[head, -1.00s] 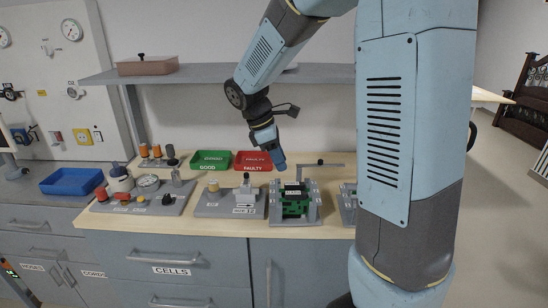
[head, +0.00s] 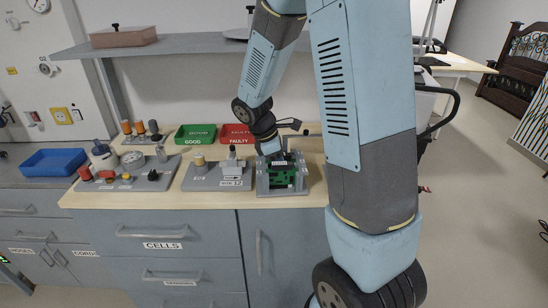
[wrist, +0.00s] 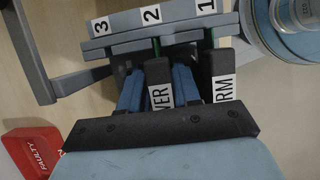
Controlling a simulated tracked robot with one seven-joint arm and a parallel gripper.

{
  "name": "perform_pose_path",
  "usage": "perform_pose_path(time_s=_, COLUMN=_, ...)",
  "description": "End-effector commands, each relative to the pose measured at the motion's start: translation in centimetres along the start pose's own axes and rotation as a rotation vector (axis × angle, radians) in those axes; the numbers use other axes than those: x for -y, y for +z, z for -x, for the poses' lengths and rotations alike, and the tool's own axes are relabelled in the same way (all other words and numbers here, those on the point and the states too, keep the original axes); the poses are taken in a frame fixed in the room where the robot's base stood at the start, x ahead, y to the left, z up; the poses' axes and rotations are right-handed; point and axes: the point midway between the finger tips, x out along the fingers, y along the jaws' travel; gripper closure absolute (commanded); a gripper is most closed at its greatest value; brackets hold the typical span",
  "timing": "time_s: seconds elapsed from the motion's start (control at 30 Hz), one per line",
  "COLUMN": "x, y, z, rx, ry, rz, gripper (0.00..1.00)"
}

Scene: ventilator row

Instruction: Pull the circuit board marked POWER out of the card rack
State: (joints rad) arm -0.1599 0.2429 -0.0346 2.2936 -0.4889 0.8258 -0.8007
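The card rack (head: 262,188) stands on the bench with green boards in it. In the wrist view the rack (wrist: 110,43) has slots numbered 3, 2 and 1. The board marked POWER has a black handle (wrist: 158,76), its label partly hidden and reading "VER", in line with slot 2. A second handle (wrist: 222,68), reading "RM", is in line with slot 1. My gripper (wrist: 157,88) has its blue fingers on either side of the POWER handle, very close to it. Whether both fingers press on it I cannot tell. In the head view my gripper (head: 274,158) is at the rack's top.
The red FAULTY tray (head: 236,136) and green GOOD tray (head: 195,135) lie behind the rack. Grey fixtures (head: 203,180) stand left of it, and a blue tray (head: 53,161) is further left. A shelf (head: 185,44) runs above the bench.

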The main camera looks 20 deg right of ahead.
Motion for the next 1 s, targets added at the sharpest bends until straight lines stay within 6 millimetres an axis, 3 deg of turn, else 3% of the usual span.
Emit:
perform_pose_path(time_s=0.33, x=0.0, y=-0.02, z=-0.32, rx=0.0, ry=0.001, rz=0.0, gripper=0.68)
perform_pose_path(time_s=0.7, x=-0.05, y=-0.04, z=-0.26, rx=-0.001, ry=0.002, rz=0.0, gripper=1.0)
perform_pose_path(time_s=0.73, x=-0.05, y=-0.04, z=-0.26, rx=-0.001, ry=0.002, rz=0.0, gripper=1.0)
perform_pose_path(time_s=0.77, x=-0.05, y=-0.05, z=-0.26, rx=-0.001, ry=0.002, rz=0.0, gripper=0.78)
perform_pose_path(time_s=1.0, x=-0.06, y=-0.06, z=-0.24, rx=-0.001, ry=0.003, rz=0.001, gripper=1.0)
